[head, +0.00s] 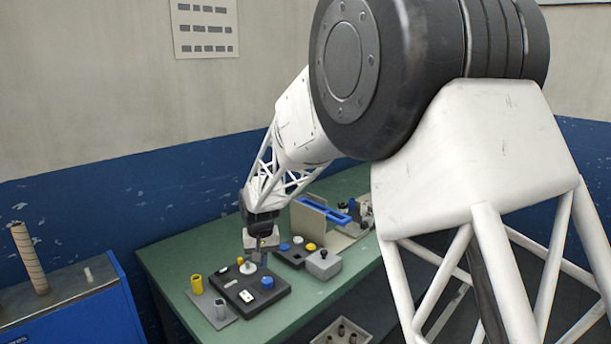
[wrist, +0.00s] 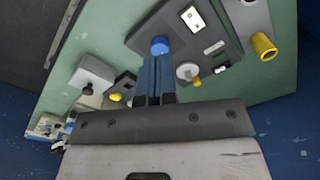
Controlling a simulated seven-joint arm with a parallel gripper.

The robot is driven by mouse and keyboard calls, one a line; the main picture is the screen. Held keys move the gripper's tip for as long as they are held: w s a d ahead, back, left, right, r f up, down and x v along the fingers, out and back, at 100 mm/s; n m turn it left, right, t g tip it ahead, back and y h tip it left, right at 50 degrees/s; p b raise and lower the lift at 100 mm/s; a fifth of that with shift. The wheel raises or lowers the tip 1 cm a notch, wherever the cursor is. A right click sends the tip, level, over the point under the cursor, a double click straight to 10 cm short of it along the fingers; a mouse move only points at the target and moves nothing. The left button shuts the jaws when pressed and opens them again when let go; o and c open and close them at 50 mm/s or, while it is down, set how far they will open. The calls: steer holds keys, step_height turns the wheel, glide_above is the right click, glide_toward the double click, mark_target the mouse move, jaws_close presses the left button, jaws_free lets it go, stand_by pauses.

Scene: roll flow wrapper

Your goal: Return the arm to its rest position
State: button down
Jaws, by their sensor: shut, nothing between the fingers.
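My gripper (head: 262,254) hangs from my white arm above the green table in the head view, over the back of a dark board (head: 238,296). In the wrist view my gripper (wrist: 158,56) has its two fingers side by side, shut, with nothing between them. A blue round knob (wrist: 159,46) on the board shows right by the fingertips in that view. I cannot tell whether the tips touch it. The board also carries a white round piece (head: 248,267), a white switch plate (head: 246,296) and a blue knob (head: 267,282).
A grey box with a black knob (head: 323,263) and a beige stand with a blue bar (head: 322,212) are to the right. A blue cabinet (head: 75,308) stands left.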

steer(key=s+d+r+m+t, duration=0.1)
steer(key=s+d+r, duration=0.6)
steer(key=s+d, duration=0.25)
steer(key=s+d+r, duration=0.6)
steer(key=s+d, duration=0.2)
steer(key=d, duration=0.2)
steer(key=s+d+m, duration=0.1)
steer(key=s+d, duration=0.4)
steer(key=s, duration=0.7)
steer(key=s+d+t, duration=0.1)
steer(key=s+d, duration=0.5)
steer(key=s, duration=0.7)
steer(key=shift+d+r+m, duration=0.3)
steer(key=shift+m, duration=0.1)
